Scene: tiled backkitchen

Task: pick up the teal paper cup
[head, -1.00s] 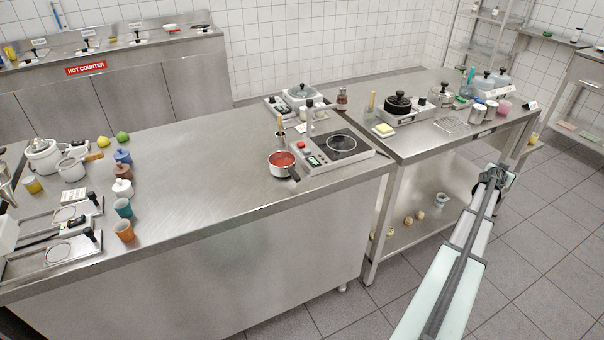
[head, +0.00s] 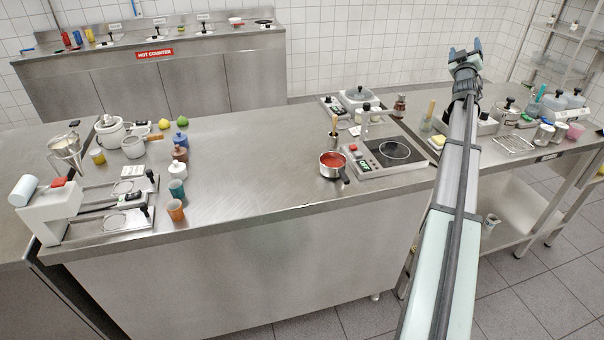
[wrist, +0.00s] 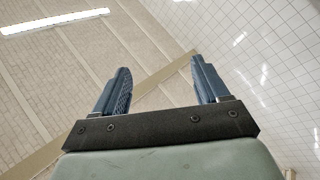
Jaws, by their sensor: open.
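The teal paper cup (head: 177,192) stands upright on the steel counter at the left in the head view. My gripper (head: 465,50) is raised high at the upper right of the head view, far from the cup. Its two blue fingers are apart and empty, as the wrist view (wrist: 160,88) also shows. The wrist view holds only ceiling and tiled wall, so the cup is not in it.
A white and steel machine (head: 75,205) stands left of the cup. A red-filled pot (head: 333,164) and a hot plate (head: 394,152) stand on the counter's right part. The counter (head: 255,165) between cup and pot is clear.

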